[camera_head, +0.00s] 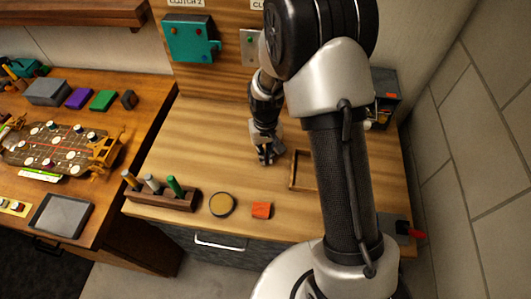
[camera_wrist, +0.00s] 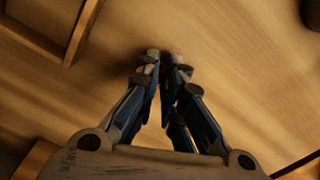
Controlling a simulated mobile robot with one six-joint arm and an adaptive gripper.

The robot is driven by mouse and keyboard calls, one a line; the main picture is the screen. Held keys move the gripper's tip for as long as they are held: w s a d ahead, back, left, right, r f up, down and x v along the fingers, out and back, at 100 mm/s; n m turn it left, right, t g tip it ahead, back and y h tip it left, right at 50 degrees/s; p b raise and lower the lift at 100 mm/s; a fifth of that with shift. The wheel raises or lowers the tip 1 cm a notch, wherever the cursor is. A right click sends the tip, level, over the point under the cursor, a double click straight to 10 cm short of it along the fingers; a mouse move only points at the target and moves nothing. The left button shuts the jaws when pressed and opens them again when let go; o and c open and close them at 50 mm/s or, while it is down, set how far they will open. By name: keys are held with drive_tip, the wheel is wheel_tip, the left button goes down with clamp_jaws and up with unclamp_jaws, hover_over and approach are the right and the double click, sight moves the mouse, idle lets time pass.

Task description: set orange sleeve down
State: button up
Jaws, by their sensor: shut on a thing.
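My gripper (camera_head: 266,156) is low over the wooden workbench (camera_head: 222,130), just left of a shallow wooden frame. In the wrist view my gripper (camera_wrist: 166,60) points at the bare wood, its two fingertips close together. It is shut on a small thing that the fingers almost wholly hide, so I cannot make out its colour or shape. No orange shows between the fingers. A small orange piece (camera_head: 262,210) lies near the bench's front edge, apart from my gripper; I cannot tell whether it is a sleeve.
The wooden frame (camera_head: 293,171) also shows in the wrist view (camera_wrist: 79,32). A round yellow-topped disc (camera_head: 222,205) and a wooden rack (camera_head: 165,200) with several cylinders stand at the front. A dark bin (camera_head: 384,91) stands at the back right. Bare wood lies left of my gripper.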

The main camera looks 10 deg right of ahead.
drive_tip(key=shift+f, duration=0.2)
drive_tip(key=o, duration=0.6)
drive_tip(key=shift+o, duration=0.2)
